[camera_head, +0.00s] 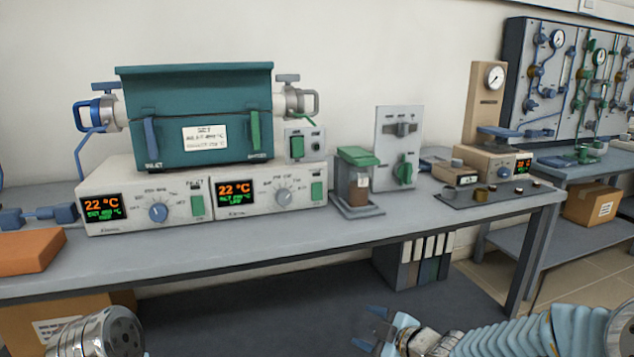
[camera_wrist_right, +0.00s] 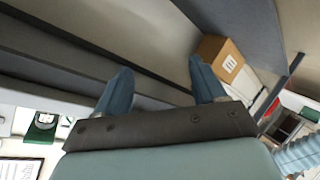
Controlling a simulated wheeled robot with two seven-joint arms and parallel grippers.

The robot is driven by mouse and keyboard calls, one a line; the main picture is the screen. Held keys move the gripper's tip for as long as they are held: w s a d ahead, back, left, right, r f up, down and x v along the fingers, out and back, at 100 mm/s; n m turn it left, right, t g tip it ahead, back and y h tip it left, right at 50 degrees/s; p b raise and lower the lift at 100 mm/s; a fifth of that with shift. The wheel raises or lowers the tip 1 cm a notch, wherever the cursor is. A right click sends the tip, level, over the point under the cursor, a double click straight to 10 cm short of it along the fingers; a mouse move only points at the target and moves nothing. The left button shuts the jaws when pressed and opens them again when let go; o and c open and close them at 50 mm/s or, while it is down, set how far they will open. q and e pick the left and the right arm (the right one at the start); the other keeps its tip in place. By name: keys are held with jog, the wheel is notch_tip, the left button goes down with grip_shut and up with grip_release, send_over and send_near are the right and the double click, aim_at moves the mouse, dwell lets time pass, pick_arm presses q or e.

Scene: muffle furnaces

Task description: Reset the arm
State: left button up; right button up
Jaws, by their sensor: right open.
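My right gripper (camera_head: 368,328) is low in the head view, in front of the bench and below its top. Its blue fingers stand apart with nothing between them. In the right wrist view the right gripper (camera_wrist_right: 160,85) shows two blue fingers spread wide and empty. My right arm comes in from the lower right corner. A metal part of my left arm shows at the lower left of the head view; the left gripper itself is outside the picture.
The grey bench (camera_head: 300,245) crosses the view. On it stand a teal furnace (camera_head: 205,115), control units (camera_head: 270,195), a green-lidded jar (camera_head: 358,185) and an orange block (camera_head: 28,252). Binders (camera_head: 420,262) stand beneath. A cardboard box (camera_head: 590,205) sits on the right shelf and shows in the wrist view (camera_wrist_right: 222,58).

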jog(key=s+f+m+g+h, duration=0.1)
jog(key=s+f+m, duration=0.2)
jog(key=f, duration=0.4)
jog(key=s+f+m+g+h, duration=0.1)
jog(key=s+f+m+g, duration=0.15)
jog(key=f, duration=0.35)
jog(key=s+f+m+g+h, duration=0.1)
jog(key=s+f+m+g, duration=0.5)
jog(key=s+f+m, duration=0.6)
jog(key=s+f, duration=0.6)
jog(key=s, duration=0.2)
jog(key=shift+s+h, duration=0.2)
jog(key=shift+h, duration=0.2)
jog(key=shift+d+r+g, duration=0.1)
jog(key=shift+g, duration=0.15)
